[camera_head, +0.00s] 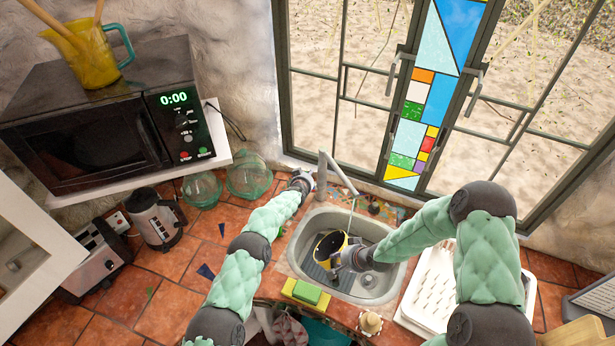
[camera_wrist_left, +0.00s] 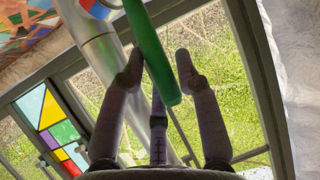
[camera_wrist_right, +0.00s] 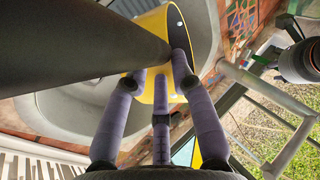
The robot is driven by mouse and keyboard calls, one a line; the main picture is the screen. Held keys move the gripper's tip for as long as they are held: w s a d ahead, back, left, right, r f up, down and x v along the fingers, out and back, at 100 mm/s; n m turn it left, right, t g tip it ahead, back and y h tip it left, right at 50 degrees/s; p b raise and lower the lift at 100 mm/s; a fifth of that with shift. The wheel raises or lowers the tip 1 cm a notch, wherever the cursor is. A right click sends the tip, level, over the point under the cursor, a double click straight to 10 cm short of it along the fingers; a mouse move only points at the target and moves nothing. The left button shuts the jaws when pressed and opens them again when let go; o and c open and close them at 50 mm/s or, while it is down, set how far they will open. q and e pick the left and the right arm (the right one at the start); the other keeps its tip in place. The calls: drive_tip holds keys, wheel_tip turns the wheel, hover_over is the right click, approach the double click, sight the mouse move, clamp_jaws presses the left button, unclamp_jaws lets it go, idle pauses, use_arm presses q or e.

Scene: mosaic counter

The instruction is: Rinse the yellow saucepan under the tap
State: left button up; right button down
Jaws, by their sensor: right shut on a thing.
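The yellow saucepan (camera_head: 322,250), dark inside, is tilted in the sink (camera_head: 384,284), below the tap's spout. My right gripper (camera_head: 345,256) is shut on its dark handle; the right wrist view shows the handle (camera_wrist_right: 90,55) between the fingertips (camera_wrist_right: 160,75) and the yellow pan wall (camera_wrist_right: 203,30) beyond. The grey tap (camera_head: 338,172) stands behind the sink; a thin line, seemingly water, hangs from its spout. My left gripper (camera_head: 303,181) is at the tap's left side. In the left wrist view the green lever (camera_wrist_left: 150,55) passes between its parted fingers (camera_wrist_left: 160,75).
A yellow sponge with a green top (camera_head: 307,292) lies on the sink's front edge. A white drying rack (camera_head: 430,285) stands right of the sink. Green glass jars (camera_head: 248,175), a kettle (camera_head: 158,220) and a toaster (camera_head: 92,262) stand left. The window (camera_head: 330,90) is behind.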

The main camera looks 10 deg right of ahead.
use_arm(q)
drive_tip(key=shift+o, duration=0.3)
drive_tip(key=shift+r, duration=0.15)
drive_tip(key=shift+s+a, duration=0.1)
drive_tip(key=shift+s, duration=0.05)
drive_tip(key=shift+s+a+r, duration=0.15)
drive_tip(key=shift+s+r, duration=0.1)
drive_tip(key=v, duration=1)
drive_tip(key=shift+s, duration=0.4)
drive_tip(key=shift+a, duration=0.1)
